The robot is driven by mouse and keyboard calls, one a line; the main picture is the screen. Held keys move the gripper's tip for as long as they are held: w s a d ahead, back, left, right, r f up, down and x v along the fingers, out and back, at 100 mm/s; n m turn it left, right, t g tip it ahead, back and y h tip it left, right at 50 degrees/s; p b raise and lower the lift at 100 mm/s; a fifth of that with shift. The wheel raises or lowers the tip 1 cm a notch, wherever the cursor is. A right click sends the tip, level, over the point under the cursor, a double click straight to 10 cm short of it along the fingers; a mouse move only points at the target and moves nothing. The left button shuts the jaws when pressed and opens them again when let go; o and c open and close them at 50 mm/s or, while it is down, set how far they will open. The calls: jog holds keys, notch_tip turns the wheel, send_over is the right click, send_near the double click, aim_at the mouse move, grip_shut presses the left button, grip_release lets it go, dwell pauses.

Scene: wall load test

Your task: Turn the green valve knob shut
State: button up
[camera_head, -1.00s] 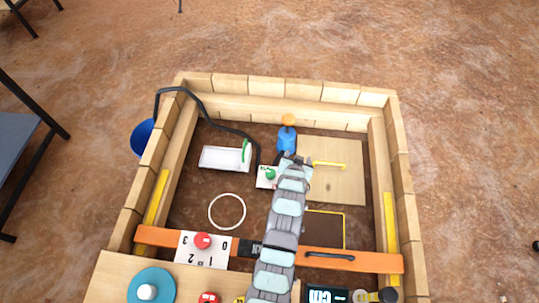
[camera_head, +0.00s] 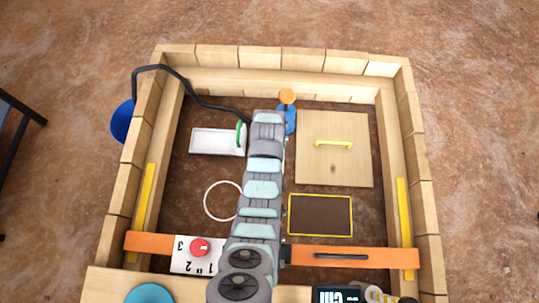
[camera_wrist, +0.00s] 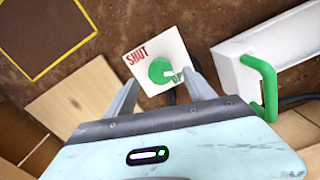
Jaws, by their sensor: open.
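The green valve knob (camera_wrist: 160,71) sits on a white square plate (camera_wrist: 150,52) in the wrist view. The plate has red "SHUT" lettering on one side. A white mark and partly covered green lettering lie to the right of the knob. My gripper (camera_wrist: 162,76) is open, with one finger on each side of the knob in the picture. Whether the fingers touch it, I cannot tell. In the head view my arm covers the knob, the plate and my gripper.
A white tray (camera_head: 208,141) with a green handle (camera_head: 241,135) stands left of the arm. A blue bottle with an orange top (camera_head: 288,97) is behind. A wooden lid with a yellow handle (camera_head: 333,170) lies right. Wooden walls (camera_head: 275,58) enclose the pit.

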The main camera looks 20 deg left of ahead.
notch_tip(320, 180, down, 5)
jog(key=shift+w+f+b, duration=0.1)
jog(key=shift+b, duration=0.55)
jog(key=shift+c, duration=0.2)
jog(key=c, duration=1.3)
